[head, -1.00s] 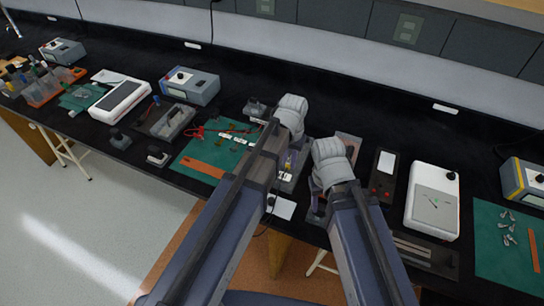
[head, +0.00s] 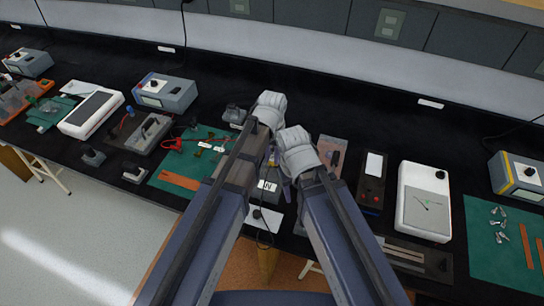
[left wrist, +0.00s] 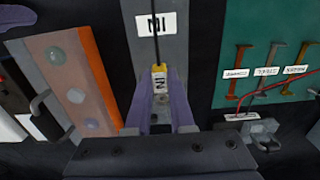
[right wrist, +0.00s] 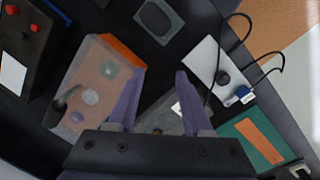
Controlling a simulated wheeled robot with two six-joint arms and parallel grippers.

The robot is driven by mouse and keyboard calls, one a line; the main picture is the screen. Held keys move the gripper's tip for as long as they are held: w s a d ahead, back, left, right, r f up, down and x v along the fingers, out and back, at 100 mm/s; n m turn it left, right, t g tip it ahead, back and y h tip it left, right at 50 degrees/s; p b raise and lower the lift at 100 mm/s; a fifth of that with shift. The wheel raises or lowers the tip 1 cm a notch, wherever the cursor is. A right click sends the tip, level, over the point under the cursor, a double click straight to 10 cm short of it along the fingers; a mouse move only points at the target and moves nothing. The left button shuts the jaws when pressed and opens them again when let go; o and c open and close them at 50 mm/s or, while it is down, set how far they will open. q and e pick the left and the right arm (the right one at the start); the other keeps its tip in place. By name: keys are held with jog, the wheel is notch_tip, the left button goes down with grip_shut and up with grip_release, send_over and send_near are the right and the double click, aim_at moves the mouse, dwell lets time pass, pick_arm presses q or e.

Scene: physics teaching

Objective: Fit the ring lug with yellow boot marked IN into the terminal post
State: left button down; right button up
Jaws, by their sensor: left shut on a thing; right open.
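The ring lug's yellow boot (left wrist: 159,70), with a white IN tag, is between the purple fingers of my left gripper (left wrist: 160,82) in the left wrist view. The gripper is shut on it. A black lead runs from the boot over a grey plate (left wrist: 175,48) bearing a white IN label (left wrist: 155,24). The ring end is hard to make out, and I cannot pick out the terminal post clearly. In the head view the arms hide most of the plate.
A clear-topped block with an orange edge (left wrist: 88,60) lies beside the plate. A green mat (head: 160,172) with labelled metal strips (left wrist: 275,75) and a red lead lies on the other side. A white meter (head: 425,200) and a dark box (head: 373,180) stand to the right.

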aim_at(273, 164)
pick_arm(q)
jog(key=shift+f+b, duration=1.6)
jog(key=shift+f, duration=0.25)
pick_arm(e)
jog(key=shift+f, duration=1.85)
pick_arm(q)
jog(key=shift+f+b, duration=1.1)
jog(key=shift+b, duration=0.05)
pick_arm(e)
jog(key=shift+f, duration=1.15)
pick_arm(q)
jog(key=c, duration=0.7)
grip_release()
jog(key=shift+r, duration=0.15)
pick_arm(e)
jog(key=shift+r, duration=0.15)
